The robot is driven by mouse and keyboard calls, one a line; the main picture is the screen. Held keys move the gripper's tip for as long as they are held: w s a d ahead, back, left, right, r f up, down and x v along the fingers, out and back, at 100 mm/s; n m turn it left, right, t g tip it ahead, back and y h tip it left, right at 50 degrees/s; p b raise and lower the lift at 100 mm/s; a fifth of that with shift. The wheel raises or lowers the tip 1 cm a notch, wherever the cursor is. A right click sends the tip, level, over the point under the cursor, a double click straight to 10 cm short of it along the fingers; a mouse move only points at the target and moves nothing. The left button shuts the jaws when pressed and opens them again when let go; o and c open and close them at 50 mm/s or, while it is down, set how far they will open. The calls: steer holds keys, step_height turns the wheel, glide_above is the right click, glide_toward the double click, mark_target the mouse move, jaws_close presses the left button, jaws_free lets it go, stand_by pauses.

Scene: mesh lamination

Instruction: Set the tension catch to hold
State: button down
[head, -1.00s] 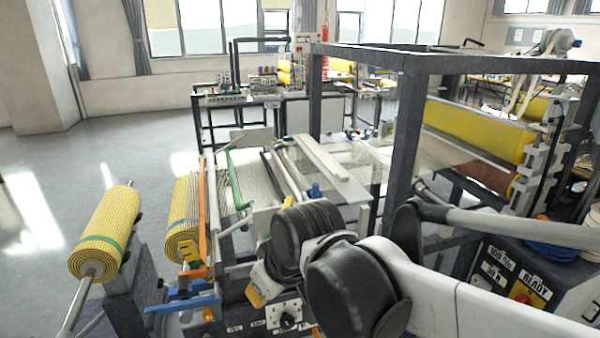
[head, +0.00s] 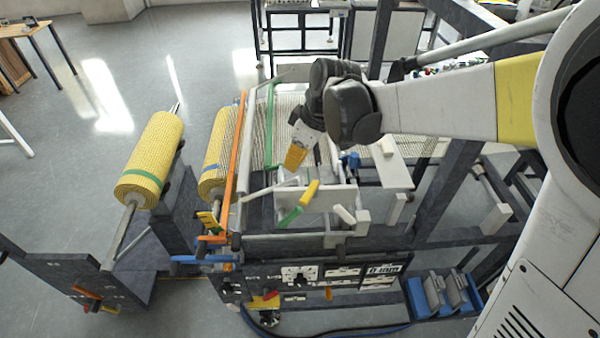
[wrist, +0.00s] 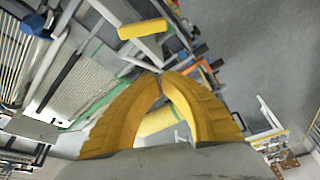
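No part is labelled legibly as the tension catch, so I cannot tell which part it is or how it is set. A lever with a yellow grip (head: 310,192) and a green lower part (head: 290,218) stands tilted on the machine's near side. A yellow bar, probably that grip, shows in the wrist view (wrist: 142,28). My gripper (head: 294,160) points down above the machine, behind and left of this lever and apart from it. In the wrist view my gripper's yellow fingers (wrist: 162,76) meet at their tips with nothing seen between them.
An orange bar (head: 233,160) and a green bar (head: 269,130) run along the machine's left. A yellow mesh roll (head: 150,155) stands left of it. A control panel (head: 300,274) with a dial and small labels faces front. A blue rack (head: 417,297) is lower right.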

mark_target(310, 197)
steer(key=b+x, duration=0.1)
steer(key=x, duration=0.8)
steer(key=shift+w+f, duration=0.1)
steer(key=s+d, duration=0.2)
steer(key=d, duration=0.1)
steer(key=shift+f, duration=0.4)
steer(key=shift+d, duration=0.1)
